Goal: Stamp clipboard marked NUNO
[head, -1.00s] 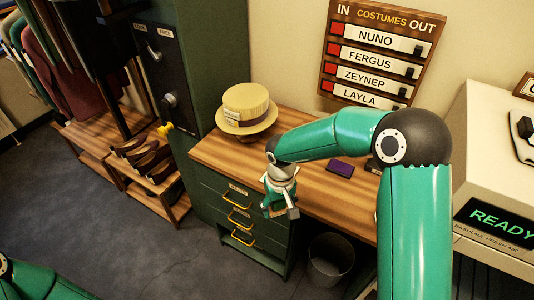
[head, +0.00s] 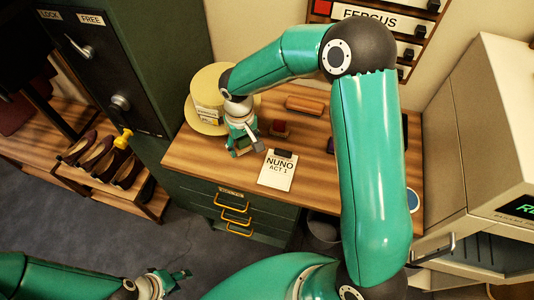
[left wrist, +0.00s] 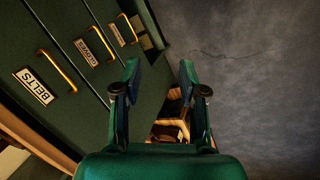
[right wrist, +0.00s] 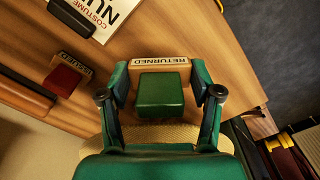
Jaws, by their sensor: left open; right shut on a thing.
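The clipboard marked NUNO (head: 277,175) lies flat on the desk, with a white sheet and dark clip. Part of it shows in the right wrist view (right wrist: 107,18). In the right wrist view my right gripper (right wrist: 161,88) is shut on a green-handled stamp (right wrist: 160,95) whose wooden block reads RETURNED. A red-handled stamp (head: 279,128) stands behind the clipboard. My left gripper (head: 166,284) is open and empty in front of the desk; its fingers show in the left wrist view (left wrist: 160,75).
The straw hat (head: 208,98) stands at the desk's left end, close to my right gripper. A long brown object (head: 305,104) lies at the back. Drawers (head: 232,208) are below. A dark safe (head: 95,65) stands left. My right arm covers the desk's right part.

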